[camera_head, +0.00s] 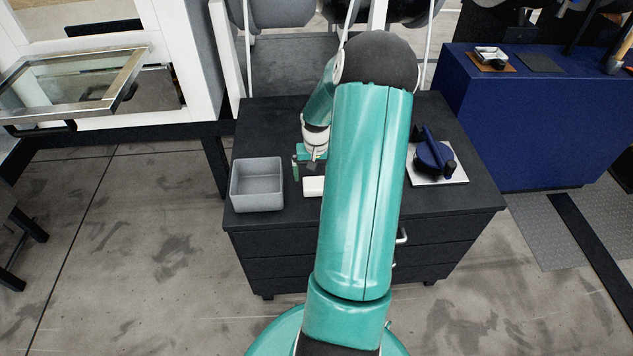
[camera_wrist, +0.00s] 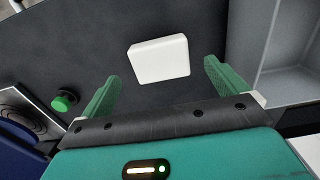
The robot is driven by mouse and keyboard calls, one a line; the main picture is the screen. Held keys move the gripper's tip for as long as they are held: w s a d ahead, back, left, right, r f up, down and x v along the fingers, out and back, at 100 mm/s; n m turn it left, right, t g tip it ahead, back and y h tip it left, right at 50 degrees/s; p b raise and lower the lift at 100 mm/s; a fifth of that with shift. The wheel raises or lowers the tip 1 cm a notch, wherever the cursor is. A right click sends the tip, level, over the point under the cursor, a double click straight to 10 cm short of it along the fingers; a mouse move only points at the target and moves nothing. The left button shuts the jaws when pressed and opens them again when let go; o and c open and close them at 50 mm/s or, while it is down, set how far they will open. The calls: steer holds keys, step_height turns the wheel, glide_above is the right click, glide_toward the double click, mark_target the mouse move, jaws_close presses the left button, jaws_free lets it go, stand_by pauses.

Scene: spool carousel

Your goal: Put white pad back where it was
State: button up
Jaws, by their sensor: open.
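The white pad (camera_wrist: 158,58) lies flat on the dark cabinet top. In the wrist view it sits just beyond my fingertips, roughly centred between them. In the head view the white pad (camera_head: 313,186) is partly hidden behind my arm. My gripper (camera_wrist: 160,75) is open, its two green fingers apart with nothing between them. In the head view my gripper (camera_head: 311,165) is over the cabinet top, largely covered by my arm, with one green finger showing beside the pad. I cannot tell how high it is above the surface.
A grey open bin (camera_head: 257,186) stands left of the pad; its wall also shows in the wrist view (camera_wrist: 252,40). A blue device (camera_head: 433,158) on a light plate (camera_head: 456,176) is at the right. A green knob (camera_wrist: 65,102) is near one finger. A blue bench (camera_head: 530,130) stands farther right.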

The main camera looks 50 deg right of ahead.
mark_target(316, 184)
step_height(316, 184, up, 7)
steer(key=w+a+r+n+t+h, duration=0.1)
steer(key=w+a+r+n, duration=0.1)
steer(key=a+r, duration=0.75)
steer(key=w+a+r+n+t+h, duration=0.1)
steer(key=w+a+r+n, duration=0.15)
steer(key=a+r, duration=0.75)
steer(key=s+a+r+n+t, duration=0.1)
steer(key=s+a, duration=0.3)
steer(key=a, duration=0.3)
steer(key=s+a+r+n+t+y, duration=0.1)
steer(key=s+a+n, duration=0.1)
steer(key=s+a, duration=0.2)
steer(key=s+a+r+n+t+y, duration=0.1)
steer(key=s+a, duration=0.3)
steer(key=a, duration=0.6)
steer(key=shift+a+r+n+t, duration=0.3)
steer(key=shift+a+n, duration=0.05)
steer(key=shift+n, duration=0.3)
